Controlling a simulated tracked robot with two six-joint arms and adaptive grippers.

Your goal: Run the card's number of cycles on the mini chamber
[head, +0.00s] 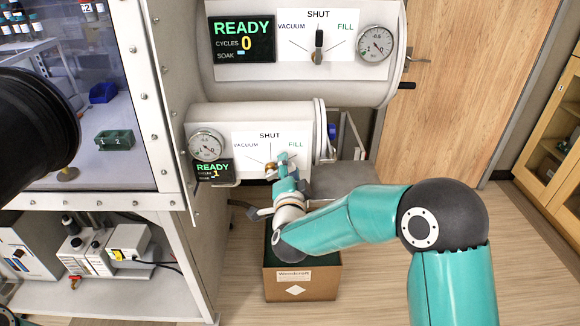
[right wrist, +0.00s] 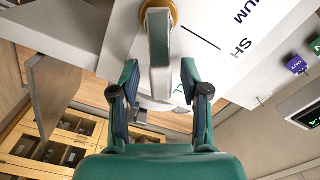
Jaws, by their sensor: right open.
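The mini chamber (head: 240,115) is the lower white cylinder in the head view. Its panel (head: 243,141) is marked VACUUM, SHUT and FILL. Its small display (head: 212,170) reads READY, with a 1 below, partly hidden. No card is readable.
The larger chamber (head: 300,85) above has its lever (head: 318,45) upright at SHUT and a display (head: 241,40) reading READY, cycles 0. A cardboard box (head: 302,280) stands below my right gripper. A glass-fronted glovebox (head: 85,90) is at left, a wooden door (head: 470,80) behind.

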